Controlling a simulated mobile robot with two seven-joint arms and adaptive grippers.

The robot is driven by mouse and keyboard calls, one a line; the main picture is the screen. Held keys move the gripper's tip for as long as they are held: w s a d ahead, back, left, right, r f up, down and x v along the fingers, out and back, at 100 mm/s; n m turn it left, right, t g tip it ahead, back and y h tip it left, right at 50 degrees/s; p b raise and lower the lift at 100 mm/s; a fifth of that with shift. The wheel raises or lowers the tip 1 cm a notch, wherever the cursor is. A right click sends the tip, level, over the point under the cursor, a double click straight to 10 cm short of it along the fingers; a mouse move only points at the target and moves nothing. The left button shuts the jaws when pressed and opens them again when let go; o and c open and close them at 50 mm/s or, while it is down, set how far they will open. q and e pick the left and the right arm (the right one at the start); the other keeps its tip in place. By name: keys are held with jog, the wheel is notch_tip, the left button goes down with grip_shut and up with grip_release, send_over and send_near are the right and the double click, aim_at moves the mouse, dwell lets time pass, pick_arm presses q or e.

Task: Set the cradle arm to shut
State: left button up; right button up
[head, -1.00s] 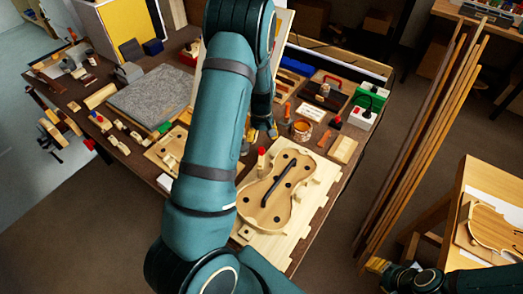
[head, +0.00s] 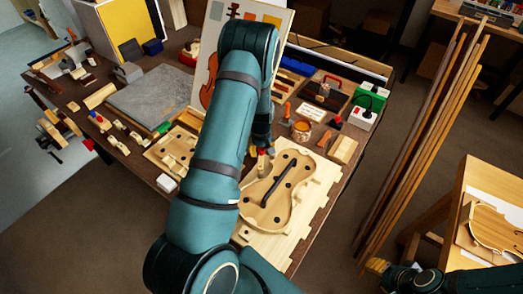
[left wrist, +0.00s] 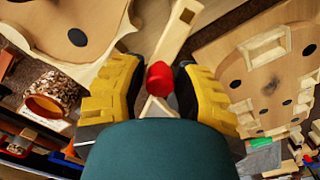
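The cradle arm is a pale wooden bar (left wrist: 178,28) with a dark square mark and a round red knob (left wrist: 160,78), seen in the left wrist view. The red knob also shows in the head view (head: 271,152), beside the violin body (head: 262,213) on its pale board. My left gripper (left wrist: 160,92) has its yellow fingers apart, one on each side of the knob, with narrow gaps. The gripper is mostly hidden behind my left arm in the head view. My right gripper (head: 376,265) shows only in part at the lower right; its fingers are unclear.
A wooden board with raised blocks (left wrist: 270,75) lies right of the gripper in the wrist view. A jar (head: 301,129), a toolbox (head: 326,92) and chisels stand behind the violin. Tall wooden strips (head: 425,135) stand right of the bench.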

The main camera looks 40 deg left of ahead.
aim_at(273, 168)
pick_arm(q)
grip_shut()
jog(key=shift+d, duration=0.1)
jog(key=m+b, duration=0.1)
jog(key=d+m, duration=0.1)
jog(key=shift+w+f+m+b, duration=0.15)
jog(key=shift+w+m+b, duration=0.1)
jog(key=shift+m+b, duration=0.15)
jog(key=d+m, duration=0.1)
jog(key=m+b, duration=0.1)
jog(key=m, duration=0.1)
jog(key=shift+w+d+m, duration=0.1)
jog(key=shift+d+m, duration=0.2)
jog(key=shift+d, duration=0.05)
jog(key=d+m+b, duration=0.1)
jog(key=m, duration=0.1)
jog(key=d+m+b, duration=0.1)
jog(key=m, duration=0.1)
jog(key=shift+s+m, duration=0.2)
jog(key=shift+m, duration=0.1)
jog(key=shift+s+d+m+b, duration=0.25)
jog(key=shift+d+m, duration=0.1)
jog(key=shift+m, duration=0.6)
jog(key=shift+s+d+m+b, duration=0.2)
jog(key=shift+d+m, duration=0.15)
jog(key=shift+m, duration=0.6)
